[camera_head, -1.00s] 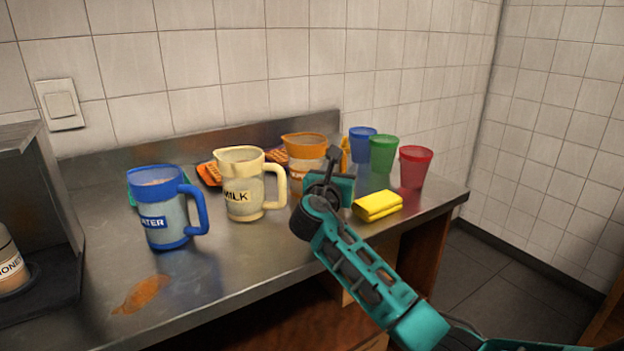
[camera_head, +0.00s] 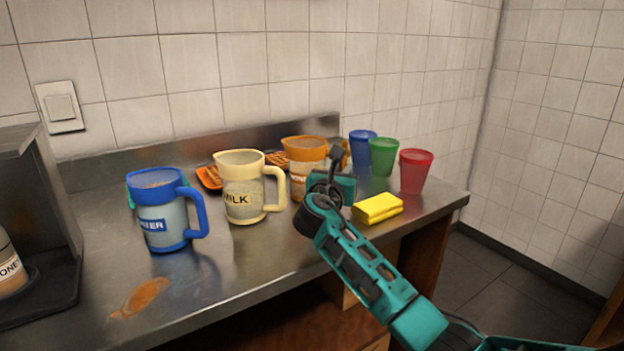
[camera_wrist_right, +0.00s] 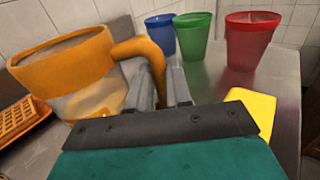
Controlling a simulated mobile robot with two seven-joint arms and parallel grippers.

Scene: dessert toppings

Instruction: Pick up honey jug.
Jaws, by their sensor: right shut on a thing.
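An orange-rimmed jug (camera_head: 305,150) stands upright on the steel counter behind my right arm. My right gripper covers part of it, and its label cannot be read. My right gripper (camera_head: 336,160) is at the jug's right side. In the right wrist view the orange jug (camera_wrist_right: 70,75) fills the left, with its curved handle reaching down between the two fingers. The right gripper (camera_wrist_right: 168,95) is shut on this handle. The jug seems to rest on the counter. My left gripper is not in view.
A milk jug (camera_head: 240,195) and a blue water jug (camera_head: 165,225) stand to the left. Blue (camera_head: 362,150), green (camera_head: 383,157) and red (camera_head: 414,172) cups stand to the right, near a yellow cloth (camera_head: 378,208). A honey-labelled container (camera_head: 8,268) sits far left.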

